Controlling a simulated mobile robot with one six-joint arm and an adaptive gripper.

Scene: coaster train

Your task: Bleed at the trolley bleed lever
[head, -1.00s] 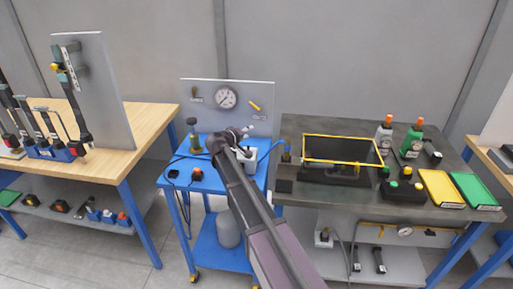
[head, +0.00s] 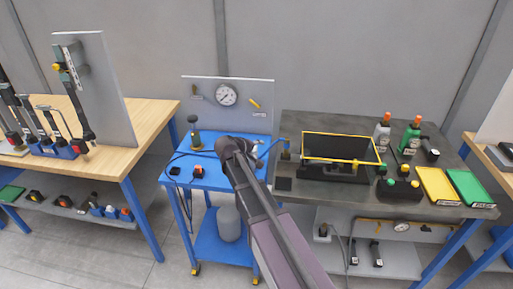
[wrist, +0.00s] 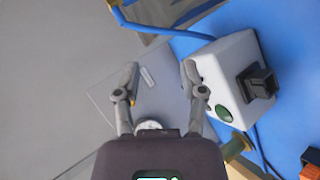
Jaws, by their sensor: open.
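The blue trolley (head: 212,178) carries an upright grey panel (head: 213,118) with a round gauge (head: 226,95). A small yellow lever (head: 254,103) sits on the panel right of the gauge, above a pale label (head: 259,114) too small to read. My gripper (wrist: 163,70) is open and empty in the wrist view. Between and beyond its fingers are the pale label (wrist: 147,76), a bit of yellow and the gauge (wrist: 149,125). In the head view my arm mostly hides the gripper, in front of the panel. I cannot tell its exact distance from the lever.
A white box (wrist: 225,72) with a green button and black connector stands close beside the right finger. A dark lever (head: 195,92) is on the panel's left. A wooden bench (head: 120,130) stands left, and a dark bench (head: 320,190) with a yellow-rimmed tray stands right.

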